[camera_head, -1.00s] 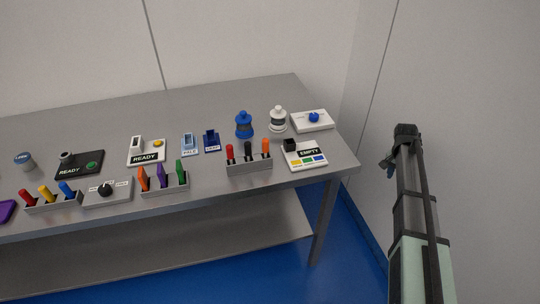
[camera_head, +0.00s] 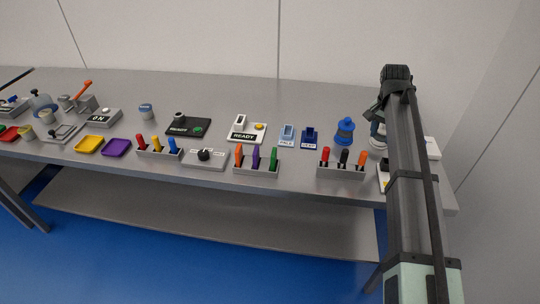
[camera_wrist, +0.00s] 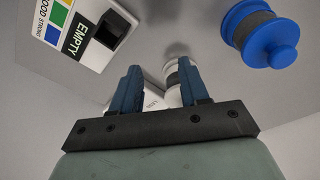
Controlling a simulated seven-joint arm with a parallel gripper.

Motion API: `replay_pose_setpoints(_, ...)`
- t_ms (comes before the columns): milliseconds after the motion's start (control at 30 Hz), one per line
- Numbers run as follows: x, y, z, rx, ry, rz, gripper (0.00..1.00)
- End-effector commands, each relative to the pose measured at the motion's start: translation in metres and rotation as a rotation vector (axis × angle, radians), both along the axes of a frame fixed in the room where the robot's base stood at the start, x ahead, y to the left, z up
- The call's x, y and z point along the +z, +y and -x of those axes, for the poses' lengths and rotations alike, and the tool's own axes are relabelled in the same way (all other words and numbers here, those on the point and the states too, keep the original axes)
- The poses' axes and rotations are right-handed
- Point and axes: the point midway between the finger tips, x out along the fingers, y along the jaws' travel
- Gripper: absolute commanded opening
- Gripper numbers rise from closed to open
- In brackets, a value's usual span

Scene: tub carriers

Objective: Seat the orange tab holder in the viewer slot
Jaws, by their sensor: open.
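An orange flat tab (camera_head: 239,152) stands upright at the left end of a grey rack (camera_head: 256,168), beside a purple and a green one. Another orange-topped piece (camera_head: 362,158) stands in a second rack (camera_head: 341,173) to the right, and I cannot tell for sure which is the tab holder. A white unit reading EMPTY (camera_wrist: 88,40) has a dark slot (camera_wrist: 112,27) in the wrist view. In the head view my arm mostly hides it. My gripper (camera_wrist: 160,72) is open and empty, pointing past the unit, away from both racks.
A blue lidded jar (camera_head: 345,132) stands close by, also in the wrist view (camera_wrist: 268,42). A white jar (camera_wrist: 172,85) shows beyond the fingers. The READY units (camera_head: 246,130) (camera_head: 188,128) and small blue holders (camera_head: 309,138) crowd the middle. The table's back strip is clear.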

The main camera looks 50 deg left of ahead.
Motion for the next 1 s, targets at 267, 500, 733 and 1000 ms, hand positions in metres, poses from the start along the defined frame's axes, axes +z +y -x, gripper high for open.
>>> replay_pose_setpoints(267, 0.031, 0.098, 0.112, 0.2, 0.038, -0.002, 0.45)
replay_pose_setpoints(500, 0.057, 0.162, 0.219, 0.371, 0.072, 0.001, 0.45)
replay_pose_setpoints(733, 0.081, 0.204, 0.321, 0.526, 0.101, 0.008, 0.45)
replay_pose_setpoints(1000, 0.096, 0.223, 0.389, 0.626, 0.12, 0.015, 0.45)
